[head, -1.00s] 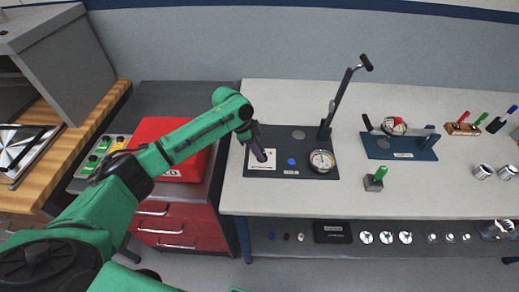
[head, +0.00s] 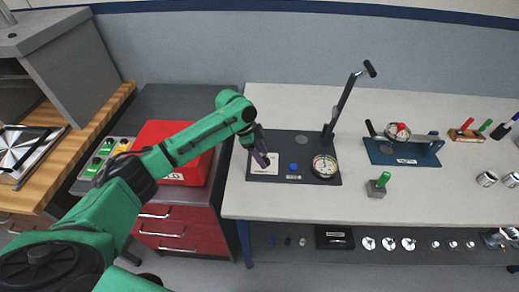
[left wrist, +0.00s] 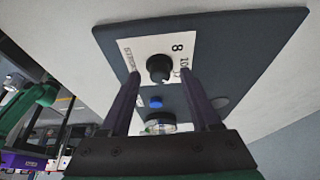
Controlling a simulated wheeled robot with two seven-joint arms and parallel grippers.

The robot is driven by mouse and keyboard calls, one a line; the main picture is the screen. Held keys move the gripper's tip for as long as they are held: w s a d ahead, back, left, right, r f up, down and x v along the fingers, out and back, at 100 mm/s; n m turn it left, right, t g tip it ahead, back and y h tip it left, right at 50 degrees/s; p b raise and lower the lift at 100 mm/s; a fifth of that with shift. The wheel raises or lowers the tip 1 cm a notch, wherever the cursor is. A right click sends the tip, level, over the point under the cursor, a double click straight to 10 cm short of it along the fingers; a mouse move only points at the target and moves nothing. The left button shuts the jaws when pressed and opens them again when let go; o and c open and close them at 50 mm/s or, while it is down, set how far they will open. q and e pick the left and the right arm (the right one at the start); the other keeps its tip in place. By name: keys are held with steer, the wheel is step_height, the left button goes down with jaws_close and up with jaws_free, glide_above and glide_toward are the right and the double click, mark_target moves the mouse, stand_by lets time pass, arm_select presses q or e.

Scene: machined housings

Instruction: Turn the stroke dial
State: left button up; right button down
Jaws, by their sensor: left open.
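The stroke dial is a black round knob (left wrist: 159,69) on a white label plate (head: 262,172) with printed numbers, at the left end of a dark base plate (head: 290,145). In the head view my left gripper (head: 262,160) hides the knob. In the left wrist view the fingers of my left gripper (left wrist: 157,95) are apart, one on each side of the knob's line, with nothing held between them. I cannot tell whether they touch the knob. My right gripper is not in view.
The base plate also bears a blue button (head: 294,167), a round gauge (head: 324,166) and a tall black lever (head: 345,105). A blue fixture (head: 403,153) and a green-handled block (head: 378,186) stand to the right. The bench front (head: 300,202) is clear.

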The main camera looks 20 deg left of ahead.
arm_select(q)
steer(key=b+v, duration=0.2)
steer(key=v, duration=1.2)
steer(key=shift+r, duration=0.25)
steer(key=shift+s+a+f, duration=0.1)
